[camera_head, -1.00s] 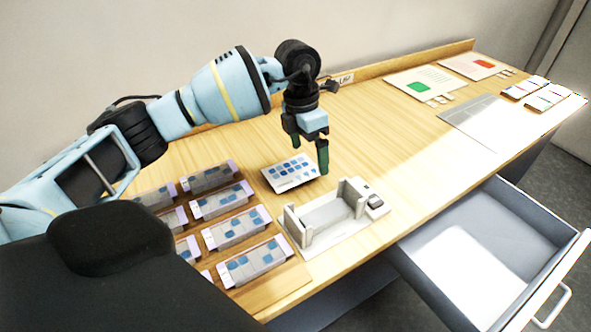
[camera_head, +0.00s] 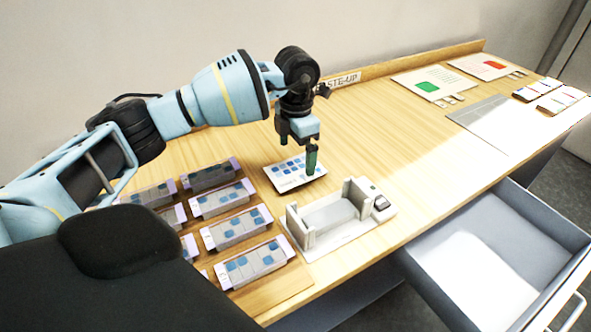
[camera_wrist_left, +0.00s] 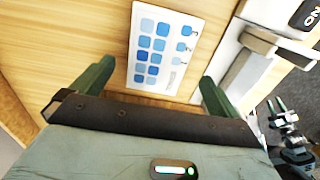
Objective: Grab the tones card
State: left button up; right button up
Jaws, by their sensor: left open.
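The tones card, a white card with rows of blue squares (camera_head: 290,172), lies flat on the wooden table left of the grey-white holder. It also shows in the left wrist view (camera_wrist_left: 160,48), lying ahead of and between the two fingers. My left gripper (camera_head: 308,160) is over the card's right part in the head view, pointing down, with one green finger partly covering the card. In the left wrist view the left gripper (camera_wrist_left: 152,88) is open, its green fingers spread wider than the card, with nothing held. My right gripper is not in the head view.
The grey-white holder (camera_head: 338,232) stands close right of the card. Racks with blue-squared strips (camera_head: 236,232) stand at the left front. An open drawer (camera_head: 490,250) juts out at the right. Sheets with green (camera_head: 428,86) and red patches lie farther back.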

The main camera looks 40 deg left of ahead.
aim_at(296, 170)
pick_arm(q)
jog(key=shift+f, duration=1.9)
jog(key=shift+c, duration=0.4)
jog(key=c, duration=0.8)
